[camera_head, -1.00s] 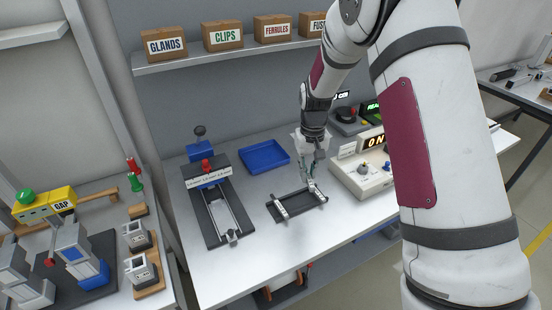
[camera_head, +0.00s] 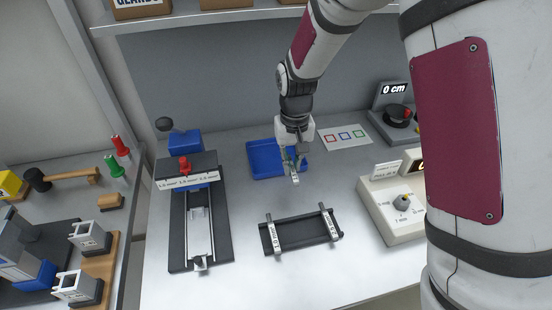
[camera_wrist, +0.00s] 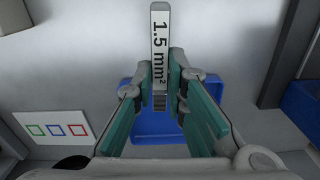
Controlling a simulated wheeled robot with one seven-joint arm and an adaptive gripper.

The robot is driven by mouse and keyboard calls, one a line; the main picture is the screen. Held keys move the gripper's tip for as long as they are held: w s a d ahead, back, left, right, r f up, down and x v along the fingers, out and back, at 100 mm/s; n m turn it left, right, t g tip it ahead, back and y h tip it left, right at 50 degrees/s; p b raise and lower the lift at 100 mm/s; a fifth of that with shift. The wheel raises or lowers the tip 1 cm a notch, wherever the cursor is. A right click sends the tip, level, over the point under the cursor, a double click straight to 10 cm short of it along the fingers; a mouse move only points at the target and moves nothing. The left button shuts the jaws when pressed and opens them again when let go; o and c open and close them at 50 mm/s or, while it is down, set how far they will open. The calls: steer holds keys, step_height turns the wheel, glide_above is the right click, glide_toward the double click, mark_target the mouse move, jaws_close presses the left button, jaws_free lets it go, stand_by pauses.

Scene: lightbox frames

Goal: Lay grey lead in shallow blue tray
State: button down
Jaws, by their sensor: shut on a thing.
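My gripper (camera_head: 293,160) is shut on a grey lead (camera_head: 294,178), above the right front part of the shallow blue tray (camera_head: 262,171). In the wrist view the fingers (camera_wrist: 170,92) pinch the lead (camera_wrist: 160,40), which bears a white "1.5 mm²" label. Its labelled end points away from the blue tray (camera_wrist: 158,138), which shows below and behind the fingers. The lead's far end is partly hidden between the fingers. I cannot tell whether the lead touches the tray.
A black rack (camera_head: 302,236) with two labelled pieces lies in front of the tray. A black clamp fixture (camera_head: 180,240) stands left, a cream device (camera_head: 391,222) right. A card with coloured squares (camera_head: 345,136) lies right of the tray. Clear bench surrounds the rack.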

steer(key=shift+n, duration=0.3)
steer(key=a, duration=0.1)
steer(key=s+a+f+b, duration=0.1)
steer(key=a+f+b, duration=0.1)
steer(key=a, duration=0.1)
steer(key=shift+s+f, duration=0.15)
steer(key=shift+s, duration=0.25)
steer(key=shift+w+a, duration=0.1)
steer(key=shift+a, duration=0.05)
glide_above(276, 156)
steer(key=d, duration=0.3)
steer(key=shift+a+f, duration=0.15)
steer(key=shift+f, duration=0.6)
steer(key=shift+w+f, duration=0.1)
steer(key=shift+f, duration=1.65)
steer(key=shift+f, duration=0.2)
steer(key=c, duration=1.7)
jaws_free()
steer(key=shift+o, duration=0.5)
steer(key=shift+r, duration=0.1)
